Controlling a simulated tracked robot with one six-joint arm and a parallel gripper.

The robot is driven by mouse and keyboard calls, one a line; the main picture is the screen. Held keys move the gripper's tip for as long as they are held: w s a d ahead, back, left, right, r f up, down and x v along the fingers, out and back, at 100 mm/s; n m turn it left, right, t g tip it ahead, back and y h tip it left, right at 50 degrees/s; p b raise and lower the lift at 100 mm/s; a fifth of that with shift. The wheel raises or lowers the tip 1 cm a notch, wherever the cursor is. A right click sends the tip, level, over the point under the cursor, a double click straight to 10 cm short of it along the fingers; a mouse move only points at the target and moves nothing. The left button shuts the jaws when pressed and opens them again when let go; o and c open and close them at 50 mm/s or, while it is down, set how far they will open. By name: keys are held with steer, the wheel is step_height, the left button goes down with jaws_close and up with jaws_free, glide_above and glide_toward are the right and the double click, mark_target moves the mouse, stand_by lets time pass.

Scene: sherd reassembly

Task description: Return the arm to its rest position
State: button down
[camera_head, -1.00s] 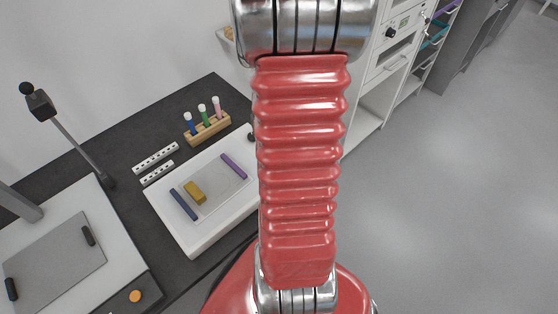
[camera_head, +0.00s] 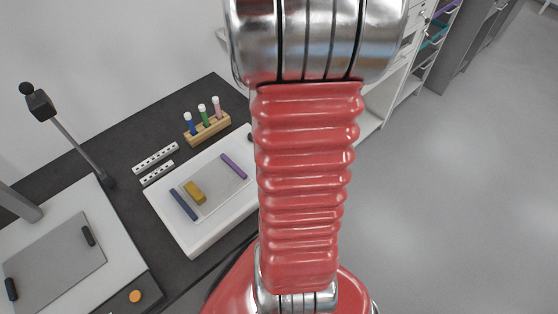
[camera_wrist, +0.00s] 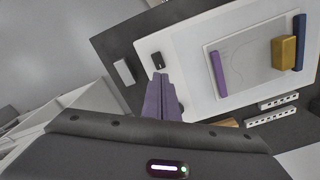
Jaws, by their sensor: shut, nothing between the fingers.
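My gripper (camera_wrist: 161,80) shows in the wrist view with its two fingers together and nothing between them. It hangs above the bench, over the edge of the white board, and appears clear of the bars and block. In the head view my red and silver arm rises through the middle, and the gripper itself is out of sight. On the white board (camera_head: 180,238) lies a grey plate (camera_head: 213,194) with a purple bar (camera_head: 234,166), a yellow block (camera_head: 195,193) and a dark blue bar (camera_head: 183,204).
A wooden rack (camera_head: 209,130) with coloured tubes and two white perforated strips (camera_head: 156,158) stand behind the board. A device with a grey plate (camera_head: 55,268) and a post (camera_head: 75,145) are at left. Cabinets (camera_head: 372,118) stand right of my arm; open floor (camera_head: 460,200) lies beyond.

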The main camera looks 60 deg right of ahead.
steer(key=shift+r, duration=0.1)
stand_by(0.7)
steer(key=w+a+r+n+t, duration=0.1)
steer(key=a+r+n+t, duration=0.1)
steer(key=a+r, duration=0.4)
steer(key=a+r+n+t, duration=0.1)
steer(key=a+r+n, duration=0.2)
steer(key=a, duration=1.1)
steer(key=w+a+r+n+t, duration=0.1)
steer(key=a+r+n+t, duration=0.1)
steer(key=a+r, duration=0.7)
steer(key=shift+w+a+n+t, duration=0.3)
steer(key=shift+w+a+n, duration=0.05)
steer(key=shift+a+n, duration=0.5)
steer(key=shift+d, duration=0.1)
